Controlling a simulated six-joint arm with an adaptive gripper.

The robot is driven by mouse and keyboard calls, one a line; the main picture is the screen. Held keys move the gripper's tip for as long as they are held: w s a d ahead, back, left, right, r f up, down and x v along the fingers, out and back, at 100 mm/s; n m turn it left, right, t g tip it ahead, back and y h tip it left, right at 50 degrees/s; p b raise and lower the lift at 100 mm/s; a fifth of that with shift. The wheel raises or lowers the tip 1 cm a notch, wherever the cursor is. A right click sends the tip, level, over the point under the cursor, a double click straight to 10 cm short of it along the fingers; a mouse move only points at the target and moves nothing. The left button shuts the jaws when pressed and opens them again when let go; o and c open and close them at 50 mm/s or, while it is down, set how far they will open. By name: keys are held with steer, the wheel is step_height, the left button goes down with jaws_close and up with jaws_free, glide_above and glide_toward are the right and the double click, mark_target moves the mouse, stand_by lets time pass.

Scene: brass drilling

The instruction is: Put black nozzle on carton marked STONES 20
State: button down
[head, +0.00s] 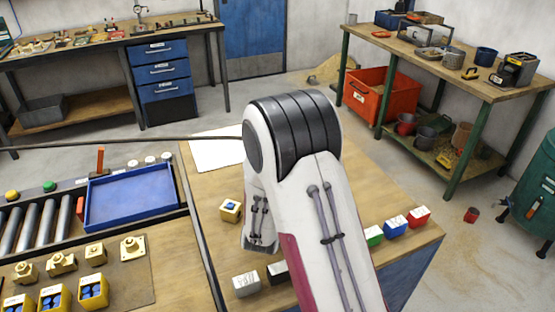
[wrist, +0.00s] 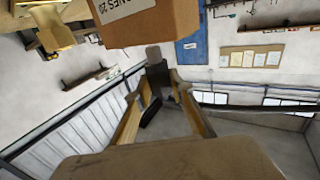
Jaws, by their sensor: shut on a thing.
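My gripper (wrist: 165,84) is shut on a dark piece, the black nozzle (wrist: 154,80), which sticks out beyond the fingertips towards the carton. The nozzle appears just below the carton's edge in the picture; whether they touch I cannot tell. In the head view my arm hides the gripper, the nozzle and the carton.
A blue tray (head: 130,200) is further left, beside a white sheet (head: 214,152).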

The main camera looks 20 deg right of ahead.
steer(key=shift+f, duration=0.25)
steer(key=shift+f, duration=0.15)
steer(key=c, duration=1.8)
jaws_free()
steer(key=shift+o, duration=0.2)
steer(key=shift+s+a, duration=0.1)
steer(key=v, duration=1.1)
steer(key=shift+s+a, duration=0.2)
steer(key=shift+s, duration=0.15)
steer(key=shift+w+r, duration=0.1)
steer(key=shift+r, duration=0.1)
